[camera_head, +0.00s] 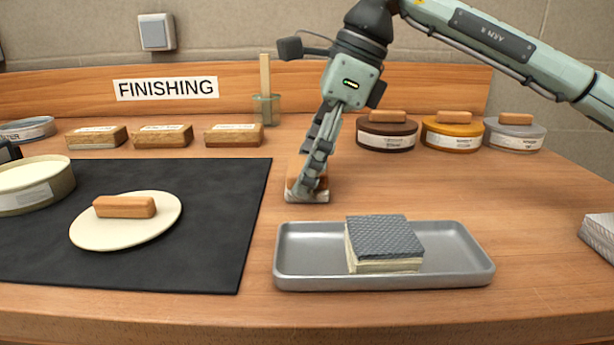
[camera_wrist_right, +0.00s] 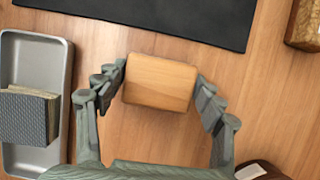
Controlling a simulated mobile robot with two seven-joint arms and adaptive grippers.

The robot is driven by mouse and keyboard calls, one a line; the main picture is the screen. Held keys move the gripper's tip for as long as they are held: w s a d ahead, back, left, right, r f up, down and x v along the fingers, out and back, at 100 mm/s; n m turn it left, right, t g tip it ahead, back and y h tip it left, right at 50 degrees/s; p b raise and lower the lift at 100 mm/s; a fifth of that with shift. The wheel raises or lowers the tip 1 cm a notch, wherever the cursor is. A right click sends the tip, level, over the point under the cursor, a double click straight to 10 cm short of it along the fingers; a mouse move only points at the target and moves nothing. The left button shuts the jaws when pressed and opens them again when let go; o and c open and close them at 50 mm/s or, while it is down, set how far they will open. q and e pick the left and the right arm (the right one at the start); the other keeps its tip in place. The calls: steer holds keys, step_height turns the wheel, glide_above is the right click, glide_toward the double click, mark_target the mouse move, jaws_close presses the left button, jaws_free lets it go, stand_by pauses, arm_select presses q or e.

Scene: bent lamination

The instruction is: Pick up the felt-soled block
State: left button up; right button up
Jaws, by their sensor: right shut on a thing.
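The felt-soled block (camera_head: 306,197) stands on the bare wood between the black mat and the grey tray. It has a wooden body and a pale sole along its bottom edge. My right gripper (camera_head: 308,180) comes down over it from above, shut on its sides, and hides much of it in the head view. In the right wrist view the block's plain wooden top (camera_wrist_right: 160,82) lies between the two fingers. The block looks to rest on the bench. My left gripper is not in view.
The grey tray (camera_head: 460,277) in front holds a stack of sheets with a grey textured top (camera_head: 384,236). On the black mat (camera_head: 215,225) lies a cream disc with a wooden handle (camera_head: 125,207). Lidded tins (camera_head: 386,133), wooden blocks (camera_head: 233,136) and a glass jar (camera_head: 267,108) line the back.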

mark_target(302, 165)
steer(key=shift+r, duration=0.5)
steer(key=r, duration=0.3)
steer(key=shift+s+a+r, duration=0.2)
steer(key=shift+a+r, duration=0.15)
steer(key=s+a+r, duration=0.1)
steer(key=a+r, duration=0.1)
steer(key=a, duration=0.1)
steer(key=s+a+r, duration=0.2)
steer(key=a, duration=0.1)
steer(key=s+a+r, duration=0.1)
steer(key=a+r, duration=0.1)
steer(key=a, duration=0.2)
steer(key=shift+s+r, duration=0.2)
steer(key=shift+s, duration=0.05)
